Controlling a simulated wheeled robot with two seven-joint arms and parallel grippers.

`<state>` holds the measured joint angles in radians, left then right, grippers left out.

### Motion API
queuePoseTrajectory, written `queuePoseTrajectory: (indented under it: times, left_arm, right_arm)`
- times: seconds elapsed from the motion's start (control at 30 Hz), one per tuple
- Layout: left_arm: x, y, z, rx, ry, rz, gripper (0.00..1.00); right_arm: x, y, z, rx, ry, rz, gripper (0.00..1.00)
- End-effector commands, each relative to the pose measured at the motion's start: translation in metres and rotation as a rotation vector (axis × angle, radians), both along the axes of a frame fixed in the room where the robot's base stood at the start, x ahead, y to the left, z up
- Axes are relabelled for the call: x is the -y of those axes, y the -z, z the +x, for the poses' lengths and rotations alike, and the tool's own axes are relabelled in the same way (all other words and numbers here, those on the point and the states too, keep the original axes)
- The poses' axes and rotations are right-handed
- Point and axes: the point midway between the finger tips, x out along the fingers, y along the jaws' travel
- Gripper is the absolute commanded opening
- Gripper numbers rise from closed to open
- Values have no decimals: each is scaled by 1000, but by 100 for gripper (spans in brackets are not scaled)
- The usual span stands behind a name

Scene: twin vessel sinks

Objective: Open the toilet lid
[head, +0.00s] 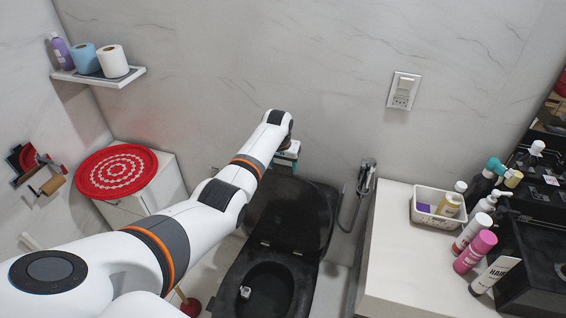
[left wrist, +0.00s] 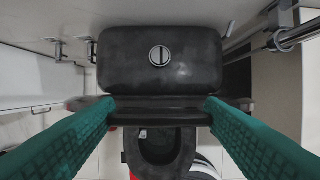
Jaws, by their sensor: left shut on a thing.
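The black toilet stands against the back wall, with its bowl and seat (head: 240,268) at the lower middle of the head view. The bowl opening is uncovered. Its black lid (head: 298,212) stands raised in front of the tank. In the left wrist view the lid (left wrist: 160,116) appears nearly edge-on between the tank (left wrist: 190,70) and the bowl. My left gripper (head: 288,160) is above the tank area; in the left wrist view, its green fingers (left wrist: 160,103) are shut on the lid, one at each side. My right gripper is in neither view.
A white counter (head: 395,255) with a basket (head: 437,207) and several bottles stands at the right. A hose sprayer (head: 366,175) hangs on the wall beside the toilet. A white cabinet with a red round mat (head: 117,172) stands at the left, below a shelf (head: 100,77).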

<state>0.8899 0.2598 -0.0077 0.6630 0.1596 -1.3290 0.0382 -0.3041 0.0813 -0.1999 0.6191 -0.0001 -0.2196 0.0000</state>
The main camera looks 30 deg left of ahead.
Motion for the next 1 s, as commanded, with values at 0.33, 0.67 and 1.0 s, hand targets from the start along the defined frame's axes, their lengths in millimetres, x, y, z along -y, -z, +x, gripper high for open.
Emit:
queuePoseTrajectory:
  times: [0.33,0.67,1.0]
  left_arm:
    - [0,-2,2,8,1,2,81]
    - [0,-3,1,6,1,2,85]
    - [2,-48,-9,11,2,3,85]
  right_arm:
    - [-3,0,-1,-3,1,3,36]
    - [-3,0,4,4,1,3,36]
    - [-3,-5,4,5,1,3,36]
